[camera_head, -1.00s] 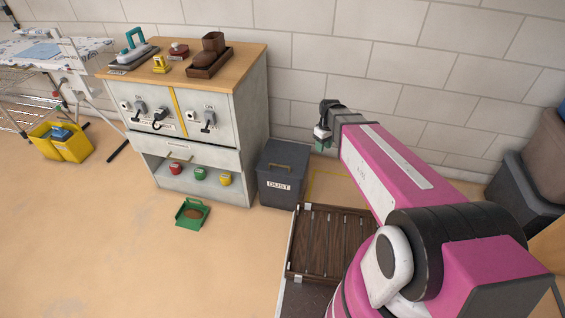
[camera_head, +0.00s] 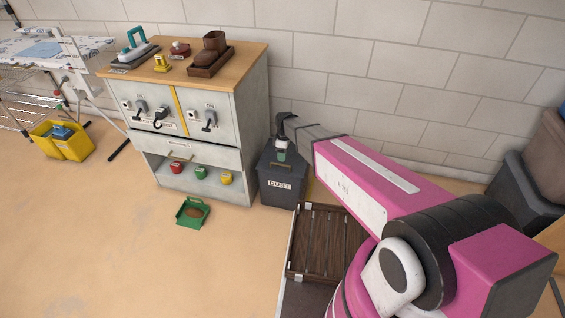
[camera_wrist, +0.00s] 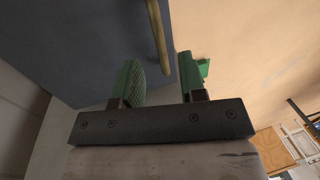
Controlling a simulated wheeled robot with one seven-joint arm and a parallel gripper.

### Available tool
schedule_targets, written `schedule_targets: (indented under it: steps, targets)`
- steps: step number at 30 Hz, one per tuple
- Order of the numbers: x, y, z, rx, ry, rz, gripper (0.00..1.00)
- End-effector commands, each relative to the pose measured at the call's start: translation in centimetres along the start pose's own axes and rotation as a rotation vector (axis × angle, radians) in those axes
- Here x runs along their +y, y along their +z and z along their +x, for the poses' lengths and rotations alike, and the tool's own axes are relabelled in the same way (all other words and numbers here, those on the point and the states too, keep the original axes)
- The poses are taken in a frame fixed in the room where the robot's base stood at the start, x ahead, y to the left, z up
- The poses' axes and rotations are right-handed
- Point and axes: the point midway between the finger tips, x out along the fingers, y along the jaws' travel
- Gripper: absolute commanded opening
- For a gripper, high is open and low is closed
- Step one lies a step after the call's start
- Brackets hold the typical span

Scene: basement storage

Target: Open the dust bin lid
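The dust bin (camera_head: 283,187) is a dark grey box with a "DUST" label, standing against the wall beside the cabinet. Its lid (camera_wrist: 100,40) is shut and fills the upper left of the wrist view. The lid's brass handle (camera_wrist: 158,38) runs along the lid, just beyond the fingertips in that view. Whether a finger touches the lid cannot be told.
The grey cabinet (camera_head: 243,120) with a wooden top stands close on the bin's left. A dark slatted wooden pallet (camera_head: 325,243) lies to the right front. A green dustpan-like tray (camera_head: 192,213) is on the floor. The floor at front left is clear.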

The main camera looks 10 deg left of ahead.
Motion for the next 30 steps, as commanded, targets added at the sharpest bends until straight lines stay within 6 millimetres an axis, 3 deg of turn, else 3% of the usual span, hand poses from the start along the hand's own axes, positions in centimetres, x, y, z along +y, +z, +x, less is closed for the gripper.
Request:
schedule_targets:
  steps: [3, 9, 20, 23, 24, 30]
  targets:
    - [0.1, 0.0, 2.0, 0.000, -0.001, 0.000, 0.38]
    - [0.0, 0.0, 3.8, 0.000, 0.000, 0.001, 0.38]
    - [0.0, 0.0, 4.1, 0.001, 0.001, 0.001, 0.38]
    - [0.0, 0.0, 4.1, 0.001, 0.001, 0.001, 0.06]
    - [0.0, 0.0, 4.1, 0.001, 0.001, 0.001, 0.00]
    - [0.0, 0.0, 4.0, 0.000, -0.002, 0.001, 0.00]
